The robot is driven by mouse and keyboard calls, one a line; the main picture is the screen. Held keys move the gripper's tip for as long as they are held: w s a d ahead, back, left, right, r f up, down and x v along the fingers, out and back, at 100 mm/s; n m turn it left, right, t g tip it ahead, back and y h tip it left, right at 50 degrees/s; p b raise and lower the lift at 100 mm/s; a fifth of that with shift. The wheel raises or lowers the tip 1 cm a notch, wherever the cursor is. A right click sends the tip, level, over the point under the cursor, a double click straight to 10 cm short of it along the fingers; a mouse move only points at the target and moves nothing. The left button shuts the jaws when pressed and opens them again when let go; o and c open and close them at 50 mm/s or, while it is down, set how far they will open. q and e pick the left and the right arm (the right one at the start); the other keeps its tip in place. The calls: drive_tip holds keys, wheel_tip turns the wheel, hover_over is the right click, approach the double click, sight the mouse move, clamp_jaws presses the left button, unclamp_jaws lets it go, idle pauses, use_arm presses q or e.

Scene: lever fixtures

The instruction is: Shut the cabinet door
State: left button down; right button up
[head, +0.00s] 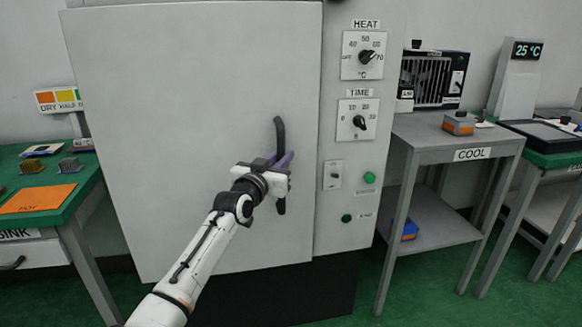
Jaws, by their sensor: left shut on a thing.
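The cabinet door (170,130) is a large pale grey panel that fills the left middle of the head view. Its left edge and lower edge look slanted against the cabinet, and its right edge lies next to the control panel. I cannot tell exactly how far it stands from the frame. A dark vertical handle (280,134) is near the door's right edge. My left gripper (280,163) is shut on the handle at about its middle, and its fingers hide that part. My right gripper is not in view.
The control panel (346,213) with HEAT and TIME dials is right of the door. A grey COOL table (425,128) stands further right, with an orange-grey block (459,124) on it. A green table (85,178) with an orange sheet (38,198) is at left.

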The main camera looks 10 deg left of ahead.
use_arm(q)
drive_tip(key=shift+w+r, duration=0.2)
drive_tip(key=shift+r, duration=0.05)
drive_tip(key=c, duration=1.6)
unclamp_jaws()
drive_tip(key=shift+w+f, duration=0.1)
drive_tip(key=shift+c, duration=0.2)
drive_tip(key=shift+a+f, duration=0.15)
drive_tip(key=shift+s+a+p, duration=0.15)
drive_tip(key=shift+s+p, duration=0.25)
drive_tip(key=shift+s, duration=0.25)
drive_tip(key=p+v, duration=0.2)
drive_tip(key=v, duration=0.7)
drive_tip(key=shift+d, duration=0.2)
